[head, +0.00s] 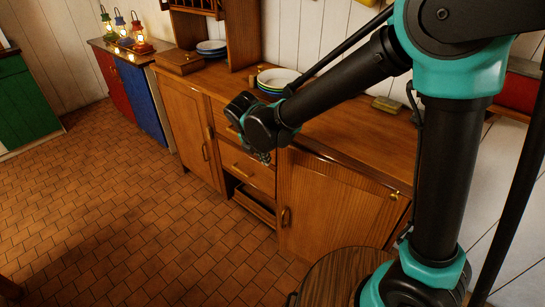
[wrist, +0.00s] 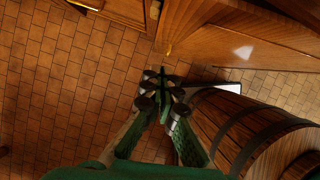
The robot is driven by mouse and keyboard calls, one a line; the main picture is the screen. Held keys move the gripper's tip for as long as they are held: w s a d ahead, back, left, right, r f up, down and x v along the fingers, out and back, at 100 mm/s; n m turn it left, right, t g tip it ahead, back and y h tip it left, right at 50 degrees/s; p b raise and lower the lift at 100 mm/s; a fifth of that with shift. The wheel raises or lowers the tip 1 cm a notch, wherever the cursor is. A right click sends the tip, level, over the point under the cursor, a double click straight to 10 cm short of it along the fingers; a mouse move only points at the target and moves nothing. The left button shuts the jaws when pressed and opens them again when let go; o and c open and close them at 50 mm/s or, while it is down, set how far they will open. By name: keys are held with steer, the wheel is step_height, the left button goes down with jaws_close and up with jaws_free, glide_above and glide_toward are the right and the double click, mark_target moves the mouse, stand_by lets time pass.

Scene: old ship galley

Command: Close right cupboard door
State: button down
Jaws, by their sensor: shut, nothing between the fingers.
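The right cupboard door (head: 330,208) is a wooden panel at the right end of the long wooden cabinet in the head view. My gripper (wrist: 163,87) is shut and empty, pointing down over the floor, apart from the panel. In the head view my wrist mostly hides it in front of the drawers.
A wooden barrel (wrist: 235,122) stands close to the right of my gripper; its top (head: 335,275) shows below the door in the head view. The left door (head: 185,125) and drawers (head: 248,168) are beside it. Plates (head: 278,78) stand on the counter. The tiled floor (head: 150,225) at left is clear.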

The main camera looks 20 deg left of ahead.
steer(key=w+d+f, duration=0.1)
steer(key=w+f, duration=0.6)
steer(key=f, duration=0.1)
steer(key=shift+d+f, duration=0.35)
steer(key=shift+d, duration=0.05)
steer(key=shift+w, duration=0.2)
